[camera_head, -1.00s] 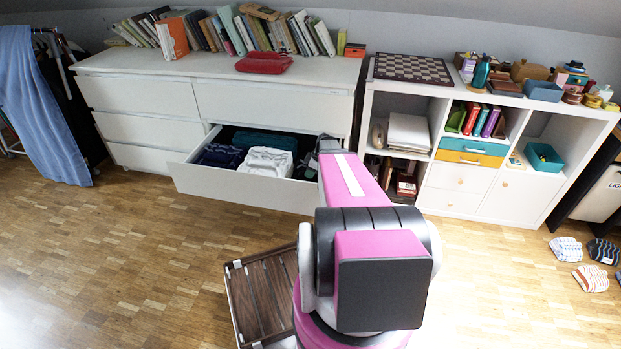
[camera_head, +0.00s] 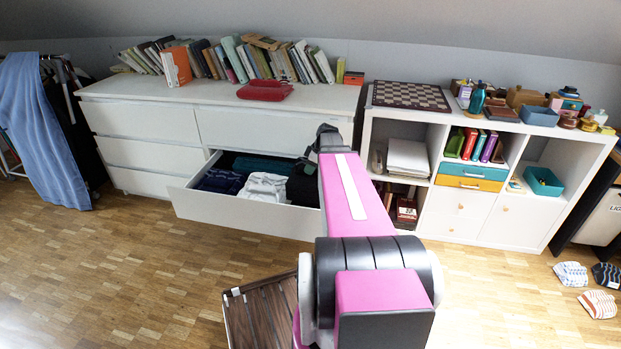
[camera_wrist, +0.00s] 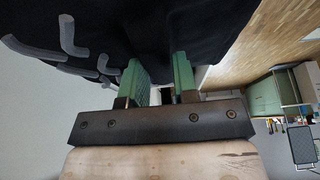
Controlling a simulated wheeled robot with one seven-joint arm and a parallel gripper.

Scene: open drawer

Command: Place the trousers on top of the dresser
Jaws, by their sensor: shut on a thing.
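Black folded cloth, which looks like the trousers (camera_wrist: 150,25), fills the top of the wrist view, with several grey curved strips at its left edge. My gripper (camera_wrist: 159,75) has its green fingers shut on it. In the head view the black cloth (camera_head: 303,188) shows beside my arm at the right end of the open drawer (camera_head: 240,213); I cannot tell if it is clear of the drawer. My arm hides part of it. The white dresser (camera_head: 150,92) stands against the back wall, its top carrying books and a folded red item.
Navy (camera_head: 221,181), white (camera_head: 263,186) and teal (camera_head: 262,165) clothes lie in the drawer. A row of books (camera_head: 235,60) and the red item (camera_head: 265,90) occupy part of the dresser top; its front left is clear. A shelf unit (camera_head: 480,217) stands to the right.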

